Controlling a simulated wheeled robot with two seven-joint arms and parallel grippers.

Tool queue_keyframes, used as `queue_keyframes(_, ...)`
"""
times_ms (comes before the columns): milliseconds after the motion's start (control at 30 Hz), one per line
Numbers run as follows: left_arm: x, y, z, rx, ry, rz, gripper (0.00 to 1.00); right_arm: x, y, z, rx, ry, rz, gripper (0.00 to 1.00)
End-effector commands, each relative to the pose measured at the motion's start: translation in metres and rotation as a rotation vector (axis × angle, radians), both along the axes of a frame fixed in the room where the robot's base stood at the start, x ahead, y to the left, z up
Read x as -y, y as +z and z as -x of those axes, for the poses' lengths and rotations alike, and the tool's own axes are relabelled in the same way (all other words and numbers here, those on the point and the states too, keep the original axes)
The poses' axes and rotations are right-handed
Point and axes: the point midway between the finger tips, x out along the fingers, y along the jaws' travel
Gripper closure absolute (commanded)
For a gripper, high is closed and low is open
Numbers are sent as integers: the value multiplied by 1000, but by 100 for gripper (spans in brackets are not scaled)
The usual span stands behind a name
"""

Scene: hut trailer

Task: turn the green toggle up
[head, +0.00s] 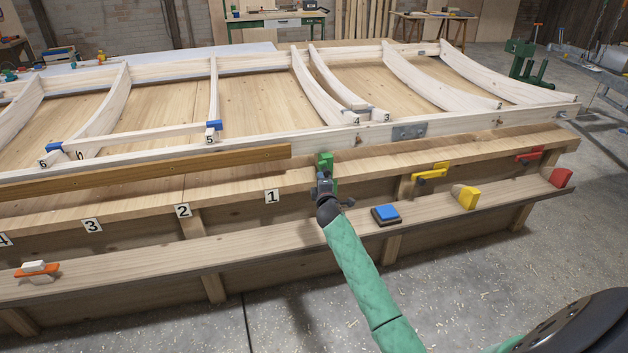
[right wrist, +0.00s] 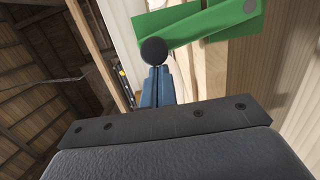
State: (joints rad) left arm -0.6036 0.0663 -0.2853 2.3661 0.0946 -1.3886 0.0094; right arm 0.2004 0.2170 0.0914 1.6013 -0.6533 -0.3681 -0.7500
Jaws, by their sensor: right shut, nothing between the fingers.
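The green toggle (head: 325,161) is on the front edge of the wooden bench, just right of the label 1. My right gripper (head: 323,181) is in front of it and hides its lower part in the head view. In the right wrist view the green body of the toggle (right wrist: 215,22) shows large at the top, with a round black knob (right wrist: 153,51) at its near side. The shut, empty fingers of my right gripper (right wrist: 157,84) end close at this knob; I cannot tell whether they touch it. My left gripper is not in view.
A yellow toggle (head: 430,173) and a red toggle (head: 529,155) are farther right along the same edge. A blue button (head: 386,214), a yellow block (head: 468,197) and a red block (head: 561,177) sit on the lower ledge. An orange-and-white clamp (head: 37,269) is at its left.

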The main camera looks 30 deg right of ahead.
Motion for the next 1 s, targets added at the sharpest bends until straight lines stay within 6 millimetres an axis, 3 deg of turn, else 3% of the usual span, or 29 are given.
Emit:
queue_keyframes(300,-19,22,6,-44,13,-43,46,19,8,5,35,-1,-151,100)
queue_keyframes(1000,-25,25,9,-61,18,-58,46,26,7,6,47,-2,-198,100)
